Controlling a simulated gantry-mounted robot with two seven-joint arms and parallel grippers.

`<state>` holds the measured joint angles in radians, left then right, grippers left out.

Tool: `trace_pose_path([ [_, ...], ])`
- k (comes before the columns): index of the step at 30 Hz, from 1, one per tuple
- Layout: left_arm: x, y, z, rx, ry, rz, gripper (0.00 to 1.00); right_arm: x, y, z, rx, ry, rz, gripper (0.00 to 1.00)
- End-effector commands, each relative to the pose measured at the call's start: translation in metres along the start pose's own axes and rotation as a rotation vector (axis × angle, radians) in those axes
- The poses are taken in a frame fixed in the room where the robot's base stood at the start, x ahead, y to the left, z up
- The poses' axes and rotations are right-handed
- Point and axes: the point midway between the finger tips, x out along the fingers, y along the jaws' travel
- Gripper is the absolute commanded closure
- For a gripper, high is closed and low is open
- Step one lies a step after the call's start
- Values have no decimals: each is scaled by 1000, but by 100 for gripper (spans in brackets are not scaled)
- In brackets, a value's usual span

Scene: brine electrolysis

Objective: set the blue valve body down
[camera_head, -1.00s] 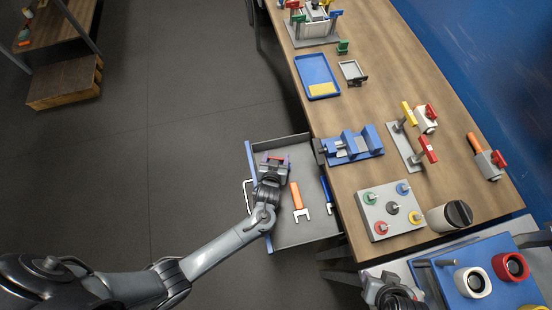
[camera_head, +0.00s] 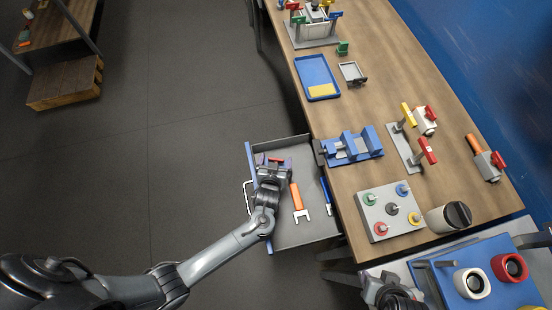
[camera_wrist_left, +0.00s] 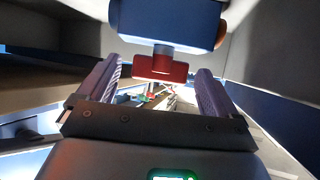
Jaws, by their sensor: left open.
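The blue valve body (camera_wrist_left: 168,22) shows in the left wrist view, just beyond my left fingers, with its red handle (camera_wrist_left: 160,68) towards me. In the head view only a bit of the red handle (camera_head: 276,159) shows, and the blue body is mostly hidden by my gripper. My left gripper (camera_head: 276,164) is over the open drawer (camera_head: 305,235). Its two fingers stand apart either side of the red handle, with gaps visible. My right gripper (camera_head: 392,293) shows partly at the bottom edge, its jaws unclear.
An orange wrench (camera_head: 297,198) lies in the drawer beside my left gripper, with a blue-handled tool (camera_head: 327,190) at the drawer's right side. A blue vise (camera_head: 352,147) stands on the wooden bench (camera_head: 395,75) near the drawer. The drawer's lower part is clear.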

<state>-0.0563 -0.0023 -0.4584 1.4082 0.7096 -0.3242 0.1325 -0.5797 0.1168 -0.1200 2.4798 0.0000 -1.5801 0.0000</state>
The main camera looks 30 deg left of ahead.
Motion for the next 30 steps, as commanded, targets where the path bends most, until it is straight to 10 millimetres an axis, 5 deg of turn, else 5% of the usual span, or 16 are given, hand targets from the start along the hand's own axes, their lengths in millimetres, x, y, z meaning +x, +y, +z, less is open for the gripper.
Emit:
trace_pose_path([
  [12,-55,0,-1,-1,0,1,7,-10,2,-3,-8,-1,6,57],
  [30,-62,0,-2,0,0,0,7,-12,0,-4,1,0,-1,57],
])
